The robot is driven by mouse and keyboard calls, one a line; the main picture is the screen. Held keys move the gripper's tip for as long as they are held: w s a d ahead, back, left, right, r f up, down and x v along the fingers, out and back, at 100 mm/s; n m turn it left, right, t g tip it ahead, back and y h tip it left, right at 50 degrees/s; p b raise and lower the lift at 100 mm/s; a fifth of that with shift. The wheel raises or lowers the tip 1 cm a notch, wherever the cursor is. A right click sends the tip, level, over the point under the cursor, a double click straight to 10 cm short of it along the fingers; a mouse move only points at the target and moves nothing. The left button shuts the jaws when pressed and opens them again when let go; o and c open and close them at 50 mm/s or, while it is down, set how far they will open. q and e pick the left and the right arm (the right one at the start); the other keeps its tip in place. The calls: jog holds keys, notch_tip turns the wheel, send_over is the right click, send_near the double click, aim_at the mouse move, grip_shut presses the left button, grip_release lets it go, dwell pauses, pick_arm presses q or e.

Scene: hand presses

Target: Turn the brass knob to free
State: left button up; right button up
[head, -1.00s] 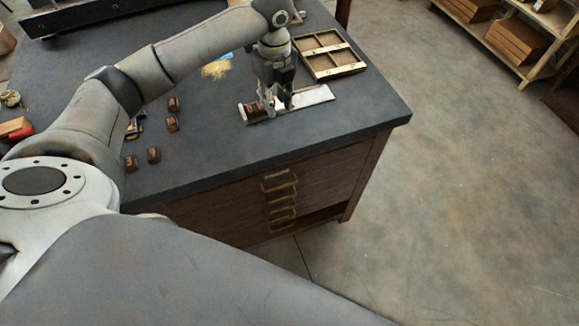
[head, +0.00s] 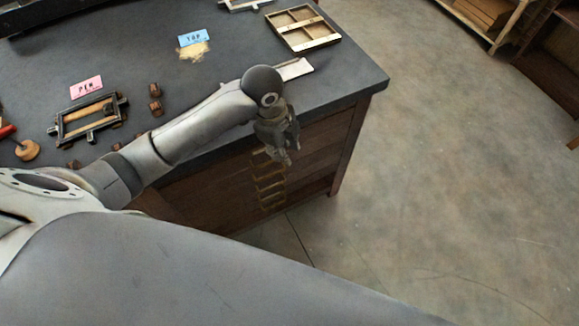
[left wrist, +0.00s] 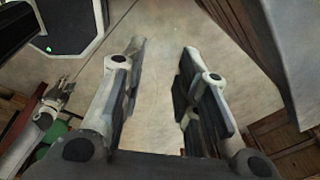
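No brass knob can be made out in either view. My left gripper (head: 284,158) hangs off the front edge of the dark-topped cabinet (head: 330,92), in front of its drawers. In the left wrist view the two fingers (left wrist: 160,90) of this gripper stand apart with only floor between them, so it is open and empty. What looks like my right gripper (left wrist: 58,97) shows small at the left of the left wrist view; its opening cannot be told.
Brass-coloured drawer handles (head: 268,190) run down the cabinet front. On top lie a black frame (head: 88,120), a pink card (head: 86,87), a blue card (head: 194,38), small brown blocks (head: 155,90), a pale metal piece (head: 294,69) and a divided wooden tray (head: 303,28).

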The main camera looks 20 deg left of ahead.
pick_arm(q)
jog(key=shift+s+d+f+n+t+h, duration=0.15)
jog(key=shift+s+d+f+n, duration=0.15)
jog(key=shift+s+d+n, duration=0.25)
jog(key=shift+s+d+f+n+t+h, duration=0.1)
jog(key=shift+s+d+f+n, duration=0.3)
jog(key=shift+s, duration=0.25)
jog(key=shift+s+d+f+n+t+h, duration=0.15)
jog(key=shift+s+d+f+n, duration=0.1)
jog(key=shift+s+d+n, duration=0.3)
jog(key=shift+o, duration=0.4)
